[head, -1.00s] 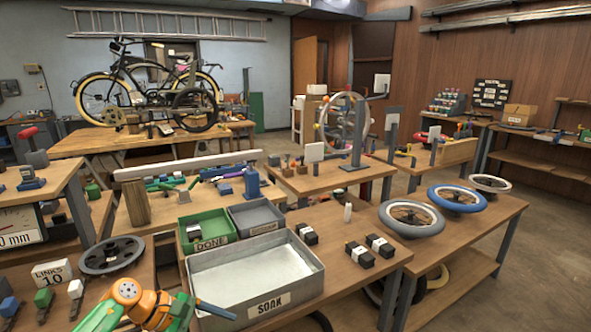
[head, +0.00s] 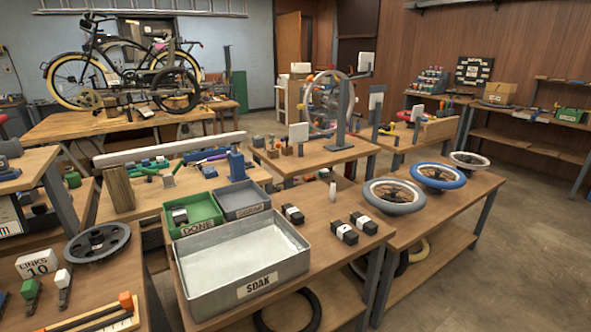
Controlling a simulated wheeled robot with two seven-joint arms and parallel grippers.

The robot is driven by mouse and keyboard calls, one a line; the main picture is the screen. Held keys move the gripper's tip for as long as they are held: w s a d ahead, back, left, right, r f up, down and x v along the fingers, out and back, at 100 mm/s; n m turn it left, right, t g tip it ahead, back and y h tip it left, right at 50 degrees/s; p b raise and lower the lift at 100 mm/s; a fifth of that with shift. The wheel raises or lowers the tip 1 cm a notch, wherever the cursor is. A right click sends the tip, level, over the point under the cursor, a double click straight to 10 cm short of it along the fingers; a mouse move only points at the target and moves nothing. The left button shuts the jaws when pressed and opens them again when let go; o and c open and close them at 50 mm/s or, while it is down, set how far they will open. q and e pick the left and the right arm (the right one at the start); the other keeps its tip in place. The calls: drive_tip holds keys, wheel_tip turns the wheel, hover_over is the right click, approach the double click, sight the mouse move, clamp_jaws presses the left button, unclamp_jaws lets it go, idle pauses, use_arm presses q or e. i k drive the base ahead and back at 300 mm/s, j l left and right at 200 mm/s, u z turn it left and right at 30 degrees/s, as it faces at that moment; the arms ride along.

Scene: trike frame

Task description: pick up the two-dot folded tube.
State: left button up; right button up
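Three small dark bundles with white bands, which look like the folded tubes, lie on the front bench. One (head: 292,214) lies right of the grey bins. Two more lie side by side nearer the bench's front right, a left one (head: 344,232) and a right one (head: 364,223). Any dots on the bands are too small to make out, so I cannot tell which is the two-dot one. None is held. Neither of my grippers is in view.
A large grey SOAK tray (head: 208,308) stands left of the bundles. Behind it are a green DONE bin (head: 172,222) and a smaller grey bin (head: 243,213). A white bottle (head: 332,192) stands behind the bundles. Wheels (head: 393,207) lie to the right. Open floor is at the right.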

sight(346, 234)
drive_tip(key=i+l+u, duration=0.3)
drive_tip(key=i+l, duration=0.8)
drive_tip(key=l, duration=0.15)
